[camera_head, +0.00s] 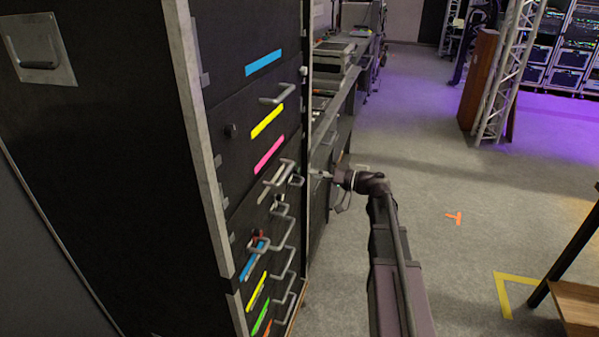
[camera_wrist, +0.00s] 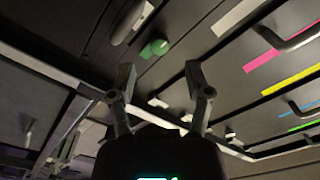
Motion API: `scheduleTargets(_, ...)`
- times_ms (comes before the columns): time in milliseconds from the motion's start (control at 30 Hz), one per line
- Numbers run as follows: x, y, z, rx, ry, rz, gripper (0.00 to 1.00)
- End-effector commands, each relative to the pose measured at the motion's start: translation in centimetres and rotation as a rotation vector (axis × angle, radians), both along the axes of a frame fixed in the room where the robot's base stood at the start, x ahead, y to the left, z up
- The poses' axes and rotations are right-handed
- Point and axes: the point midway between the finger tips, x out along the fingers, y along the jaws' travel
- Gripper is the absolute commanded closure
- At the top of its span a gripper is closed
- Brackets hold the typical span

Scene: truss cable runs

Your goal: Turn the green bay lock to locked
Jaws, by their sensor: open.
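Which way the lock is turned I cannot tell. I cannot make out the knob in the head view. My gripper (camera_wrist: 160,73) is open and empty, its two fingers apart, with the knob beyond the gap between the tips and not touched. In the head view my gripper (camera_head: 322,174) is at the right edge of the black cabinet front.
The black cabinet (camera_head: 100,120) has several drawers with protruding handles (camera_head: 278,95) and coloured strips, including a blue one (camera_head: 264,63). A red knob (camera_head: 258,237) sits lower down. A bench with equipment (camera_head: 335,55) stands behind. Grey floor (camera_head: 430,180) to the right is mostly clear.

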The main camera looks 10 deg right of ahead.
Motion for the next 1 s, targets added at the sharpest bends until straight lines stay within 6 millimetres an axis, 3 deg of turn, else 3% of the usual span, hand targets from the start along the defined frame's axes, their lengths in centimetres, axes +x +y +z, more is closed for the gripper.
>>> scheduleTargets(333, 2.1, 3.6, 0.0, 0.0, 0.0, 0.001, 0.35)
scheduleTargets(833, 2.6, 4.5, 0.0, 0.001, 0.0, -0.001, 0.35)
scheduleTargets(867, 2.6, 4.5, 0.0, 0.001, 0.0, -0.001, 0.38)
scheduleTargets(1000, 2.6, 4.5, 0.0, 0.0, 0.0, 0.0, 0.8)
